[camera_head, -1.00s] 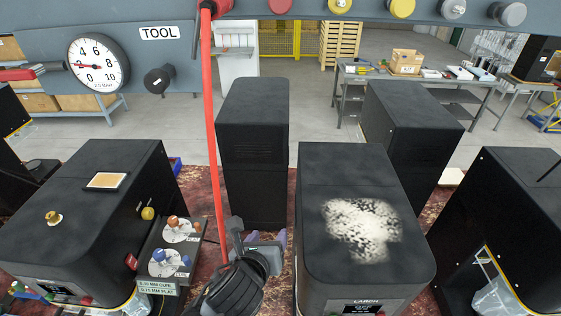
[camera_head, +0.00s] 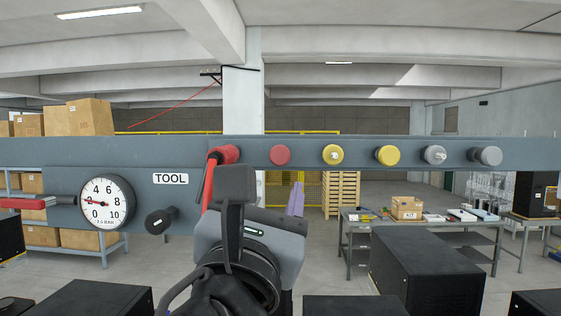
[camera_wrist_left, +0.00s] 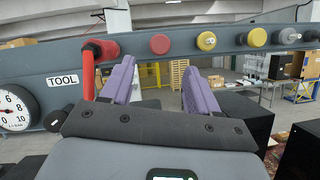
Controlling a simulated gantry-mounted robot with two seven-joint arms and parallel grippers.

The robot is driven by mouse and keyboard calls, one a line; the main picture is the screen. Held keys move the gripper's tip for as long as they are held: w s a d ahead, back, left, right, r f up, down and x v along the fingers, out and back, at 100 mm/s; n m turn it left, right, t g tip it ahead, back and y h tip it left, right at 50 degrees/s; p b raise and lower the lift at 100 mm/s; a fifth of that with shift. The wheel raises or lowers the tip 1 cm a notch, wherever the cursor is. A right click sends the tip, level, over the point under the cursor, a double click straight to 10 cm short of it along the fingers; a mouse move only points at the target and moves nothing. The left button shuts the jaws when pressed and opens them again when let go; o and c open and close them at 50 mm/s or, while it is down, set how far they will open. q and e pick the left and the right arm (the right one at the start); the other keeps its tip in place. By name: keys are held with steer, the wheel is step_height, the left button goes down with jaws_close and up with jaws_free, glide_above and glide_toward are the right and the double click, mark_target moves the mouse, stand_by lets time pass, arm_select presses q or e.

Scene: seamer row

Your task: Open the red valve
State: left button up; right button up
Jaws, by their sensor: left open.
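A red lever handle (camera_head: 24,203), which looks like the red valve, lies horizontal at the far left, left of the pressure gauge (camera_head: 106,203). It is cut by the head view's left edge and is out of the wrist view. My left gripper (camera_head: 268,200) is right of the gauge and the TOOL label, in front of the grey rail. Its purple fingers are apart and empty in the left wrist view (camera_wrist_left: 160,78). In the head view one finger is hidden behind my wrist. My right gripper is not in view.
A red elbow fitting with a hose (camera_head: 222,155) hangs on the rail (camera_head: 310,152), close to my left gripper. Red, yellow and grey round fittings follow to the right. A black knob (camera_head: 160,221) sits below the TOOL label. Black machine housings (camera_head: 425,270) stand below.

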mark_target(280, 156)
arm_select(q)
steer(key=p+x, duration=0.2)
steer(key=x, duration=0.2)
steer(key=p+x, duration=0.2)
steer(key=x, duration=0.3)
steer(key=shift+r, duration=0.25)
steer(key=shift+w+d+r, duration=0.1)
steer(key=shift+w+d, duration=0.05)
steer(key=shift+w, duration=0.45)
jaws_close()
